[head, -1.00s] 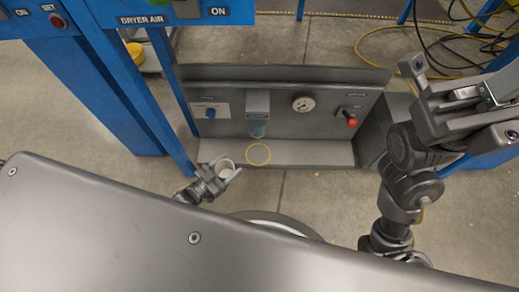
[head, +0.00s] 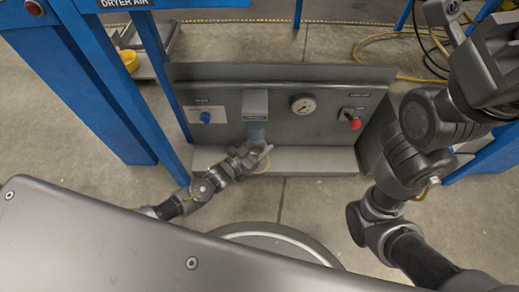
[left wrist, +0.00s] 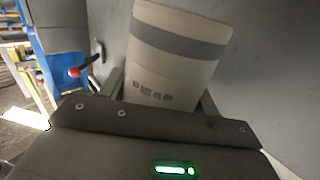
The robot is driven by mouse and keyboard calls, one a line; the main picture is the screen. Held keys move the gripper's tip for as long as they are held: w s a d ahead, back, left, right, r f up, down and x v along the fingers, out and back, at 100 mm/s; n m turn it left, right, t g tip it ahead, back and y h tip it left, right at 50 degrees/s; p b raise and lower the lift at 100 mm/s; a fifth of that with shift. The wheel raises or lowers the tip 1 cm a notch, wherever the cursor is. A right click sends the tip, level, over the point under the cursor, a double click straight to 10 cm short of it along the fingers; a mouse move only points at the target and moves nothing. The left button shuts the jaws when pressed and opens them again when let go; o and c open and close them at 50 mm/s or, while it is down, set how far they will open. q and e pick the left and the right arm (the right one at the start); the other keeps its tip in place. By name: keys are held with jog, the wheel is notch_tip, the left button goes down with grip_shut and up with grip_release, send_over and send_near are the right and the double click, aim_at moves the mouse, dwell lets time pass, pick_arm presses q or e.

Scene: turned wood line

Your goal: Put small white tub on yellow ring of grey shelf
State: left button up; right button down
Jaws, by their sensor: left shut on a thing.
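The small white tub (left wrist: 165,75) fills the middle of the left wrist view, pale with a grey band and small dark print. My left gripper (head: 258,155) is shut on it. In the head view the tub (head: 254,147) is mostly hidden by the gripper, which is over the grey shelf (head: 315,160). The yellow ring (head: 263,171) lies on the shelf, partly covered by my left gripper. I cannot tell whether the tub touches the shelf. My right gripper (head: 443,12) is at the top right, cut by the frame edge; its jaws are unclear.
Behind the shelf stands a grey panel with a blue knob (head: 205,117), a bluish cylinder under a grey housing (head: 255,105), a gauge (head: 303,104) and a red-tipped lever (head: 355,123). Blue posts stand at the left. The shelf's right part is bare.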

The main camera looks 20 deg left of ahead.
aim_at(262, 147)
pick_arm(q)
notch_tip(262, 147, down, 3)
jog(key=b, duration=0.2)
jog(key=shift+w+f+b, duration=0.15)
jog(key=shift+b, duration=0.2)
jog(key=shift+f, duration=0.1)
jog(key=shift+f, duration=0.15)
jog(key=shift+f, duration=0.1)
jog(key=o, duration=0.7)
